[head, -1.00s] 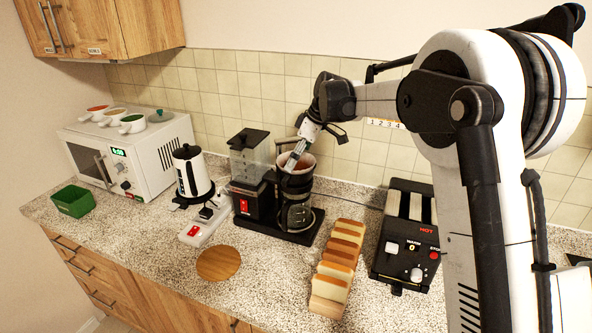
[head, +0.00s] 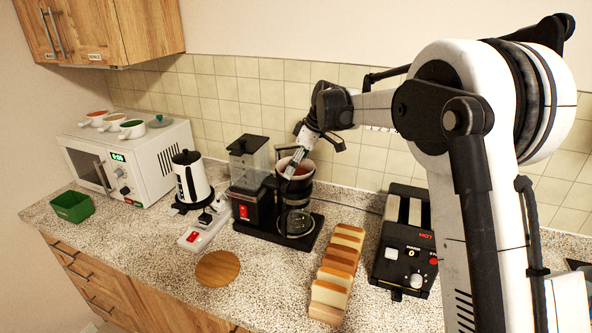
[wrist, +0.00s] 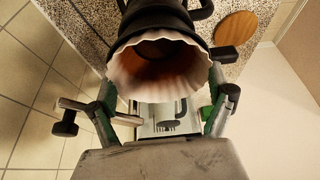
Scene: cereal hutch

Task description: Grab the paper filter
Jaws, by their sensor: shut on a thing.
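The paper filter (head: 304,171) sits in the black filter holder (head: 299,194) at the top of the coffee maker (head: 258,212). In the wrist view the paper filter (wrist: 190,58) has a white fluted rim and a brown inside. My gripper (head: 294,169) reaches down into the filter's mouth from above in the head view. In the wrist view my gripper (wrist: 162,82) has one finger at each side of the rim, shut on the filter. The filter still appears to be inside the holder. The exact finger contact is hard to see.
A toaster (head: 405,245) and sliced bread (head: 338,272) stand to the right. A kettle (head: 191,178), a power strip (head: 204,226) and a round wooden board (head: 217,268) are to the left. A microwave (head: 130,160) with cups on top and a green box (head: 72,206) stand further left.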

